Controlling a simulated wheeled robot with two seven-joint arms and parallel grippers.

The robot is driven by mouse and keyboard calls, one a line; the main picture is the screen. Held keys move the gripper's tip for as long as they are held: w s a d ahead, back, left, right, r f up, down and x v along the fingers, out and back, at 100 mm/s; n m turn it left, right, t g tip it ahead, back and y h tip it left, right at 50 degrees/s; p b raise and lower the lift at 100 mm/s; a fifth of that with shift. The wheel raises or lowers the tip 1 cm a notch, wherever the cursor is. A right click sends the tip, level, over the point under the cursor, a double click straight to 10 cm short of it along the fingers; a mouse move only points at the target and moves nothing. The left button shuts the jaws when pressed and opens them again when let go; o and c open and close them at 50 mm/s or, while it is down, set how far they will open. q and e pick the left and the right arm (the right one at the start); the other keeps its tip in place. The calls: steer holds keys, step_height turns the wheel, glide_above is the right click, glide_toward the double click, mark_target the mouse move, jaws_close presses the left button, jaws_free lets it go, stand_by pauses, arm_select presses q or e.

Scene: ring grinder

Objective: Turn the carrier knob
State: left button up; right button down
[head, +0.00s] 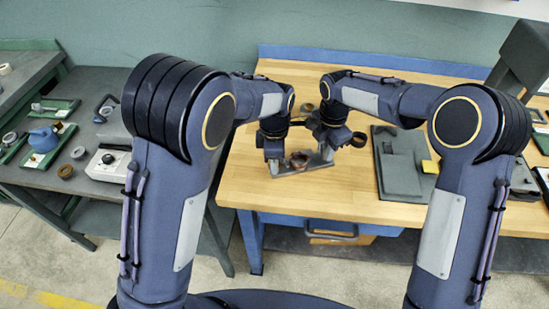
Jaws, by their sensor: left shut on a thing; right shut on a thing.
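A small grey carrier (318,166) rests on the wooden table, with a reddish-brown ring (298,160) in its middle. My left gripper (273,161) points down at the carrier's left end and is shut on it. My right gripper (327,147) is at the carrier's right end and is shut on a small part there. The fingers hide that part, and I take it to be the carrier knob. The knob's shape and angle cannot be made out.
The wooden table (330,200) is clear in front of the carrier. A grey side bench (85,185) with tools is at left.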

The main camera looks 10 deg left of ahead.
arm_select(q)
steer(key=m, duration=0.6)
steer(key=shift+m, duration=0.4)
stand_by(0.4)
steer(key=o, duration=1)
steer(key=shift+r, duration=0.1)
step_height(320, 180, up, 12)
